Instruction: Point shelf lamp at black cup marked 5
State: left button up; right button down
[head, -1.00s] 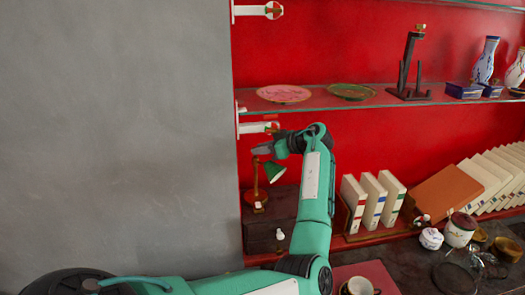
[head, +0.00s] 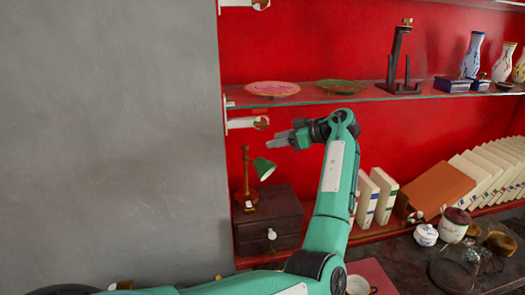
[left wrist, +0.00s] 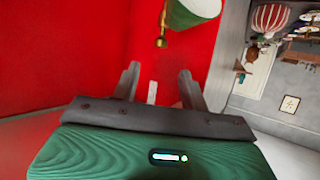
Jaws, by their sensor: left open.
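The shelf lamp has a brass stand and a green shade (head: 264,168) tilted down to the right; it stands on a dark wooden drawer box. My left gripper (head: 279,141) is open and empty, just above and right of the shade, apart from it. In the left wrist view the green-and-white shade (left wrist: 190,12) hangs beyond the open fingers (left wrist: 159,80), at the top. A cup (head: 360,286) shows at the bottom edge of the head view, partly cut off; I cannot read a mark on it. My right gripper is not in view.
The drawer box (head: 268,230) sits left of several white books (head: 375,195). A glass shelf (head: 350,99) with plates runs above my gripper. Jars (head: 453,225) stand at the lower right. A grey wall (head: 110,140) fills the left.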

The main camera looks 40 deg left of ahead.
pick_arm(q)
jog(key=shift+b+v, duration=0.5)
jog(key=shift+v, duration=1.6)
jog(key=shift+a+r, duration=0.1)
